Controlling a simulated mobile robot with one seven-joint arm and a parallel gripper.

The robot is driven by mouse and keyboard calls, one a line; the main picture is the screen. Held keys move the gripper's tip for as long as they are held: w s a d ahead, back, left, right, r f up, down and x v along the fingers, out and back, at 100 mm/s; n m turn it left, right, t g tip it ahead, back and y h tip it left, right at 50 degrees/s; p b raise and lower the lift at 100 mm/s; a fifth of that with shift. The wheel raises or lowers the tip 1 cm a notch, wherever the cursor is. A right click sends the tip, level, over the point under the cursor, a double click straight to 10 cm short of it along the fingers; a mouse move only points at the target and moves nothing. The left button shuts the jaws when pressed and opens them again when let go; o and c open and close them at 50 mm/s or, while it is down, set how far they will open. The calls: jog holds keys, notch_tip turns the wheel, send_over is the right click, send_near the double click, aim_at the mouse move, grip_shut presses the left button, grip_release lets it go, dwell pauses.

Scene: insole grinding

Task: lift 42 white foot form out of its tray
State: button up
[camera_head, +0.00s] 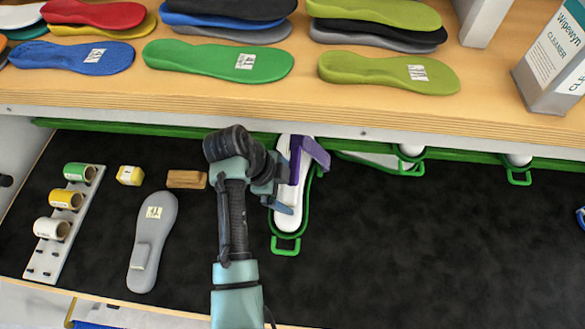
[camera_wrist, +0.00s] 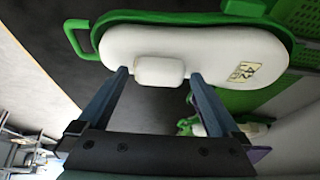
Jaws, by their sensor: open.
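The white foot form (camera_head: 287,219) lies in its green tray (camera_head: 285,250), under the shelf edge. In the wrist view the form (camera_wrist: 205,45) fills the top, with a small label near its right end and a raised white block (camera_wrist: 158,71) on it. The green tray rim (camera_wrist: 75,40) runs around it. My gripper (camera_wrist: 158,76) is open, one fingertip on each side of the block, with small gaps as seen from here. In the head view my gripper (camera_head: 289,197) is over the form and hides part of it. Contact cannot be told.
More green trays with white forms (camera_head: 410,150) stand to the right under the shelf. A grey insole (camera_head: 152,240), wooden block (camera_head: 186,179), yellow block (camera_head: 130,175) and roll rack (camera_head: 62,228) lie left. The shelf (camera_head: 300,100) with insoles overhangs behind. The dark mat is clear on the right.

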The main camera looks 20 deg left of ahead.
jog(key=shift+f, duration=0.15)
jog(key=c, duration=1.4)
jog(key=shift+c, duration=0.4)
